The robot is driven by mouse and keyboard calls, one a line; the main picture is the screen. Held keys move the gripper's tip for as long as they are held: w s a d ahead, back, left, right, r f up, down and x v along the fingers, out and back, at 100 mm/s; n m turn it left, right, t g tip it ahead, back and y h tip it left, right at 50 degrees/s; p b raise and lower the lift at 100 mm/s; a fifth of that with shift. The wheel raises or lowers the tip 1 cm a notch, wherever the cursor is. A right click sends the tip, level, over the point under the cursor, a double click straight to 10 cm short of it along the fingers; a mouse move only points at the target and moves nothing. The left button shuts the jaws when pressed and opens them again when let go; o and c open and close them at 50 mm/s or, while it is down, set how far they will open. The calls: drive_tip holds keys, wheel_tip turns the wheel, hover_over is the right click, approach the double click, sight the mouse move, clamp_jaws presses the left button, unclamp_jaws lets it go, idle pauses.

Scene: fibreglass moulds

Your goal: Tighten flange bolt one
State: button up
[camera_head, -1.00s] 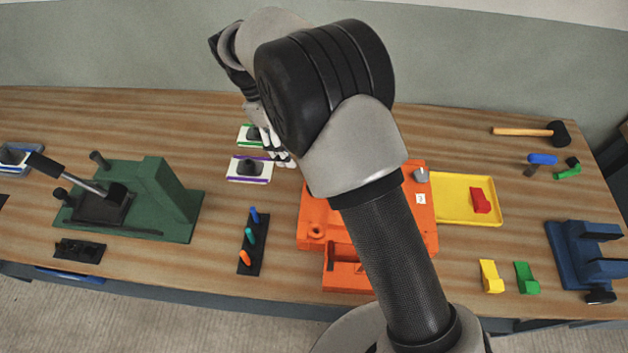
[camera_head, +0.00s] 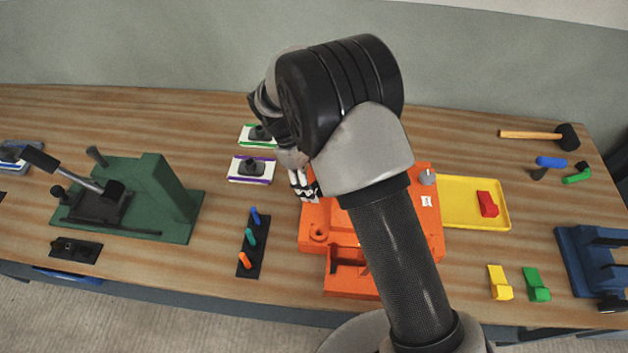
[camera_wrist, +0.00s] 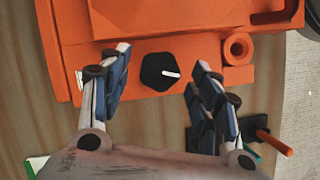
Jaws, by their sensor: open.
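An orange mould (camera_head: 312,238) lies on the table, partly hidden behind my arm in the head view. In the wrist view, a black bolt head (camera_wrist: 158,75) with a white line sits on the orange surface (camera_wrist: 190,22). I cannot tell whether it is flange bolt one. My gripper (camera_head: 306,193) is over the left back part of the mould. In the wrist view, my gripper (camera_wrist: 160,72) is open, with one finger to each side of the bolt head. The fingers appear apart from it, and nothing is held. The bolt is not visible in the head view.
A black strip with coloured pegs (camera_head: 249,240) lies left of the mould. Two white-based blocks (camera_head: 249,168) (camera_head: 258,134) stand behind it. A green clamp fixture (camera_head: 150,205) is further left. A yellow tray (camera_head: 465,214) with a red piece (camera_head: 487,204) lies to the right.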

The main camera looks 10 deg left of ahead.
drive_tip(key=shift+c, duration=0.2)
drive_tip(key=c, duration=1)
drive_tip(key=shift+w+m, duration=0.1)
drive_tip(key=shift+m, duration=0.3)
drive_tip(key=shift+w+r+m+g+y+p, duration=0.1)
drive_tip(key=shift+m+g+y+p, duration=0.2)
drive_tip(key=shift+m+g+p, duration=0.5)
drive_tip(key=m, duration=0.4)
drive_tip(key=shift+w+d+y+p, duration=0.15)
drive_tip(key=shift+y+p, duration=0.2)
drive_tip(key=shift+y, duration=0.05)
drive_tip(key=m+y, duration=0.1)
drive_tip(key=m, duration=0.2)
drive_tip(key=m+g+y+p, duration=0.1)
drive_tip(key=m, duration=0.1)
drive_tip(key=shift+w+d+m+g, duration=0.1)
drive_tip(key=shift+d+m+g, duration=0.1)
drive_tip(key=shift+m+g, duration=0.15)
drive_tip(key=shift+m, duration=0.35)
